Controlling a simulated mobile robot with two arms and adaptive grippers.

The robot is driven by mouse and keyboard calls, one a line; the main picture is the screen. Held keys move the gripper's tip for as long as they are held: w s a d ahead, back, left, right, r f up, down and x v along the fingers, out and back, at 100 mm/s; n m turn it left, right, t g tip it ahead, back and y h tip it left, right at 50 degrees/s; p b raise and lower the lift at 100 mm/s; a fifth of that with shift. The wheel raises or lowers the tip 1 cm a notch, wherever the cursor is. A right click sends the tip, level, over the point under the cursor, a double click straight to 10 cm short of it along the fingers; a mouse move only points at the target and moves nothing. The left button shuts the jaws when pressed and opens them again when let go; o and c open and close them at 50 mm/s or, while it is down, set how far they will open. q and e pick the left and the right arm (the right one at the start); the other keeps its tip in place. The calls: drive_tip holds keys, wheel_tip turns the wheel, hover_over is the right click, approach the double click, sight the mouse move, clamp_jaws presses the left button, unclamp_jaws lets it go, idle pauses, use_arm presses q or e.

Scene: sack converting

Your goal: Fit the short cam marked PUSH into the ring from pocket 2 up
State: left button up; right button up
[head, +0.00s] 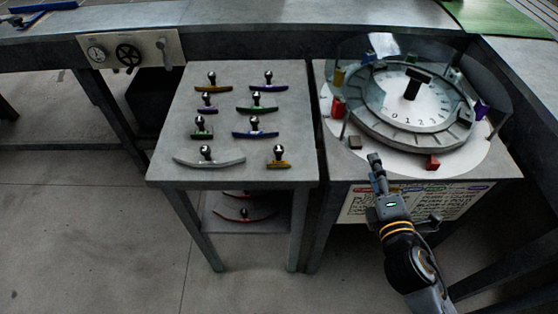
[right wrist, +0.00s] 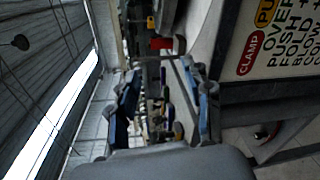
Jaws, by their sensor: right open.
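A short yellow cam (head: 279,164) with a ball knob lies at the front right of the grey table. Markings on the cams are too small to read. My right gripper (head: 374,163) is just in front of the ring, near the stand's front edge. In the right wrist view its fingers (right wrist: 165,95) are apart with nothing gripped. My left gripper is out of view.
Several other cams lie on the grey table (head: 180,175), with red ones (head: 240,213) on its lower shelf. A clear guard (head: 490,75) curves behind the ring. Coloured blocks, including a red one (head: 433,163), surround the ring. A printed card (right wrist: 285,35) hangs on the stand's front.

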drive_tip(key=a+r+n+t+y, duration=0.1)
drive_tip(key=a+r+n+y, duration=0.1)
drive_tip(key=a+n+y, duration=0.5)
drive_tip(key=n+g+y, duration=0.5)
drive_tip(key=n, duration=1.1)
approach(281, 149)
drive_tip(key=p+x, duration=0.1)
drive_tip(key=x, duration=0.1)
drive_tip(key=p+x, duration=0.2)
drive_tip(key=x, duration=0.1)
drive_tip(key=shift+a+f, duration=0.25)
drive_tip(key=shift+a, duration=0.2)
drive_tip(key=p+x, duration=0.1)
drive_tip(key=x, duration=0.1)
drive_tip(key=p+x, duration=0.1)
drive_tip(key=x, duration=0.1)
drive_tip(key=shift+w+r, duration=0.25)
drive_tip(key=shift+w, duration=0.1)
drive_tip(key=shift+w+a+f, duration=0.1)
drive_tip(key=shift+w+a, duration=0.15)
drive_tip(key=shift+w, duration=0.05)
drive_tip(key=shift+s, duration=0.1)
clamp_jaws()
